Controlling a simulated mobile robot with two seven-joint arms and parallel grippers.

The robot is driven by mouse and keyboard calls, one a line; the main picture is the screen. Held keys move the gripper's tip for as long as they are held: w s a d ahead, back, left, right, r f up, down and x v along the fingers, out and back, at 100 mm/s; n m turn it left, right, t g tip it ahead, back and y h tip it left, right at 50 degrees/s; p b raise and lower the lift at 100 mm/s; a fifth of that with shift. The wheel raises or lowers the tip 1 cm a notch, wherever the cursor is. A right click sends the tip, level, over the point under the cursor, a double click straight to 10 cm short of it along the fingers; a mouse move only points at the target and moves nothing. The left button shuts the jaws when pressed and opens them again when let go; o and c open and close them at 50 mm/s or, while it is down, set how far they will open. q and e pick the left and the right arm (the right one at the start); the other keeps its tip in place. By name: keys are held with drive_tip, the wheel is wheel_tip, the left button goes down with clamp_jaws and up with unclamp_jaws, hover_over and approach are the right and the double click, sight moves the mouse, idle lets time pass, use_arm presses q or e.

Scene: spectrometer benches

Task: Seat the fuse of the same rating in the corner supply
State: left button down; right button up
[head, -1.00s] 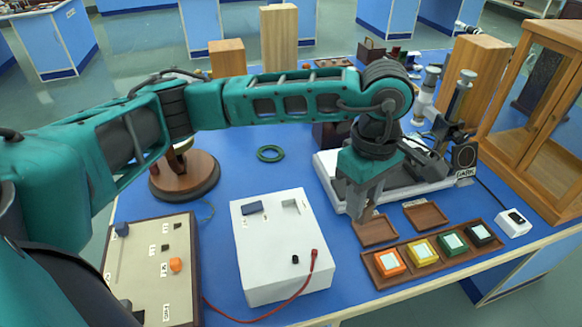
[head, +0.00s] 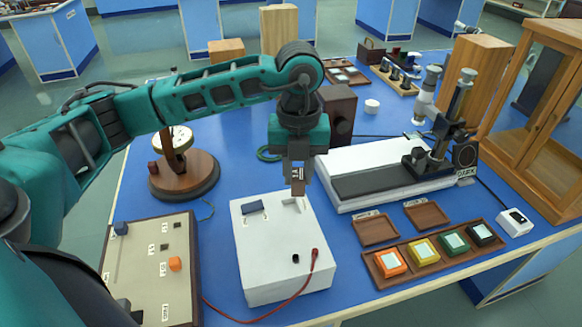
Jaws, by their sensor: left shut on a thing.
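My left gripper (head: 299,188) points down just above the back right of a white box (head: 268,272), over its small grey fitting (head: 292,202). It is shut on a small piece with a dark and pale face (head: 298,174), probably a fuse. Its rating is too small to read, and I cannot tell whether it touches the fitting. The box also has a blue switch (head: 252,208), a black knob (head: 296,258) and a red lead (head: 314,256). I cannot tell for certain that this box is the corner supply. My right gripper is not in view.
Two small labelled brown trays (head: 375,243) lie right of the box, apparently empty. A long tray holds orange (head: 390,263), yellow, green and black blocks. A beige panel (head: 150,262) stands left. A white-based instrument (head: 365,198) and a round wooden stand (head: 187,186) are behind.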

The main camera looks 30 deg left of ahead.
use_arm(q)
drive_tip(key=shift+s+a+f+n+b, duration=0.1)
drive_tip(key=shift+a+f+n+b, duration=0.1)
drive_tip(key=shift+f+n+b, duration=0.6)
drive_tip(key=shift+w+a+f+n+b, duration=0.1)
drive_tip(key=shift+a+f+n+b, duration=0.15)
drive_tip(key=shift+f+b, duration=1)
drive_tip(key=shift+s+a+f+n+b, duration=0.15)
drive_tip(key=shift+f+n+b, duration=0.45)
drive_tip(key=shift+f, duration=0.9)
drive_tip(key=c, duration=0.8)
unclamp_jaws()
wheel_tip(320, 180, up, 13)
drive_tip(key=shift+p, duration=0.5)
